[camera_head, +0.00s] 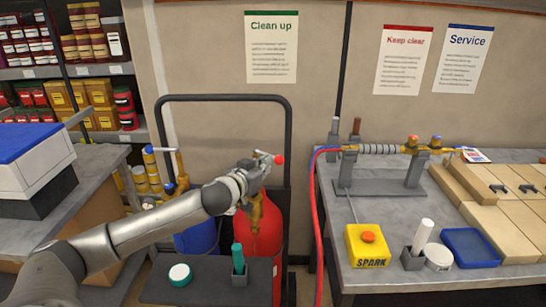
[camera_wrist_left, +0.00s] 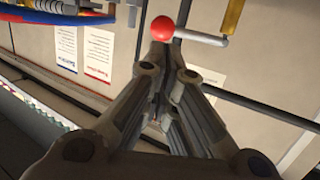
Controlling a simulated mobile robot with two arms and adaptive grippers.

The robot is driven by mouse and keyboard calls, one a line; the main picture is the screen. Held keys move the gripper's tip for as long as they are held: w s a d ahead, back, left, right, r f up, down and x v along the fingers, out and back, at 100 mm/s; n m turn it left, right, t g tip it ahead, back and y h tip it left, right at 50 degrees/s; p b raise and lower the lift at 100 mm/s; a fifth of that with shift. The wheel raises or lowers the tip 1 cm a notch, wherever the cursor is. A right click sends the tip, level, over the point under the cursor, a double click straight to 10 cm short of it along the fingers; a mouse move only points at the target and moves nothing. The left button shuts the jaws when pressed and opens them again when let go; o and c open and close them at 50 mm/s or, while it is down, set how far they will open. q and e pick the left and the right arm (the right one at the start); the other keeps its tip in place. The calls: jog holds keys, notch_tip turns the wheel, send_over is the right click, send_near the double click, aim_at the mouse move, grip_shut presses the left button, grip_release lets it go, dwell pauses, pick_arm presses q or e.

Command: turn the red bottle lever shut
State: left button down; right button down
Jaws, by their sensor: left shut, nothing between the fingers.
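The red bottle (camera_head: 268,245) stands upright in a dark trolley frame, with a brass valve (camera_head: 255,212) on top. Its lever ends in a red ball (camera_head: 279,160), which points to the right just beyond my left gripper (camera_head: 258,168). In the left wrist view the red ball (camera_wrist_left: 162,28) sits right at the tips of my left gripper (camera_wrist_left: 166,62), with the pale lever rod (camera_wrist_left: 200,37) running right to a grey-and-yellow stem. The fingers are shut and hold nothing. Whether they touch the ball I cannot tell. My right gripper is out of view.
A blue bottle (camera_head: 198,238) with its own lever stands left of the red one. The trolley's frame (camera_head: 225,98) rises behind. A grey shelf (camera_head: 205,290) with a green item is in front. A workbench (camera_head: 400,219) with red and blue hoses stands right.

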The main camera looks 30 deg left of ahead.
aim_at(280, 157)
pick_arm(q)
jog(key=shift+p+x, duration=0.95)
jog(key=shift+x, duration=2.15)
jog(key=shift+f, duration=0.15)
jog(key=shift+w+d+f+n+y+b, duration=0.1)
jog(key=shift+w+d+n+y+b, duration=0.35)
jog(key=shift+n+y+b, duration=0.3)
jog(key=w+n+g+y+b, duration=0.3)
jog(key=w+y+b, duration=0.3)
jog(key=b, duration=0.2)
jog(key=shift+w+n+b, duration=0.15)
jog(key=shift+n+b, duration=0.2)
jog(key=shift+n, duration=0.5)
jog(key=shift+r+y, duration=0.2)
jog(key=shift+y, duration=0.05)
